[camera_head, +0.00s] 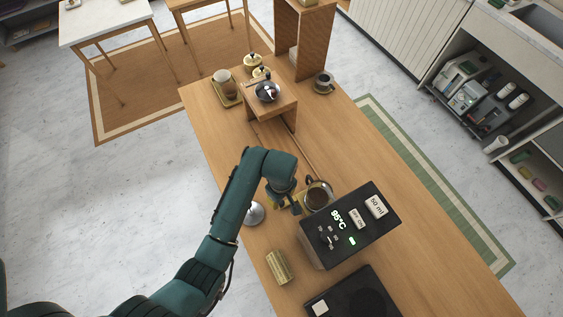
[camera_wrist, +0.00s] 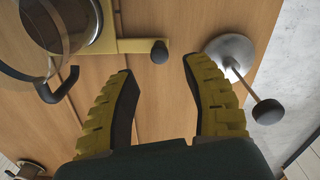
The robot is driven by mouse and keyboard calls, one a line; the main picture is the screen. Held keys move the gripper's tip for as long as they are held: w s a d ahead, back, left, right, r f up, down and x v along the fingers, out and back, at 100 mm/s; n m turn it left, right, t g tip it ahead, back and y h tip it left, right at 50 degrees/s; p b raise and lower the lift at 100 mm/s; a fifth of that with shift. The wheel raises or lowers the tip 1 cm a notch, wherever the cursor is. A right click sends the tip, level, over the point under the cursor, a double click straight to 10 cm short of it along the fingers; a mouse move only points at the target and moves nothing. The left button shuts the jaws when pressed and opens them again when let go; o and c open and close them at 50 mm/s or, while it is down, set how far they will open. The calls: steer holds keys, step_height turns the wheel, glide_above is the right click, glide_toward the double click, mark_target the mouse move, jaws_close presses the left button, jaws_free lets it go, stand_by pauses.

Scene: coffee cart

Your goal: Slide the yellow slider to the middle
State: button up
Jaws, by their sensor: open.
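The yellow slider (camera_wrist: 128,46) shows in the wrist view as a yellow plate with a bar that ends in a black knob (camera_wrist: 159,52). In the head view, part of its yellow (camera_head: 272,202) shows beside my gripper. A glass carafe (camera_wrist: 52,40) with a dark handle stands at the plate's left end; it also shows in the head view (camera_head: 317,195). My gripper (camera_wrist: 160,68) is open and empty, with its yellow-padded fingers on either side of the knob's line. In the head view the arm hides much of this spot.
A round metal base (camera_wrist: 230,52) with a rod and black knob stands close to the right finger. A black control box (camera_head: 350,222), a brass-coloured block (camera_head: 279,266) and a black flat device (camera_head: 352,295) stand nearer. A wooden stand (camera_head: 272,105) is farther along the counter.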

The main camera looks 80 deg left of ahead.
mark_target(281, 202)
step_height(281, 202, down, 7)
steer(key=shift+f+b, duration=0.15)
steer(key=shift+b, duration=0.15)
jaws_close()
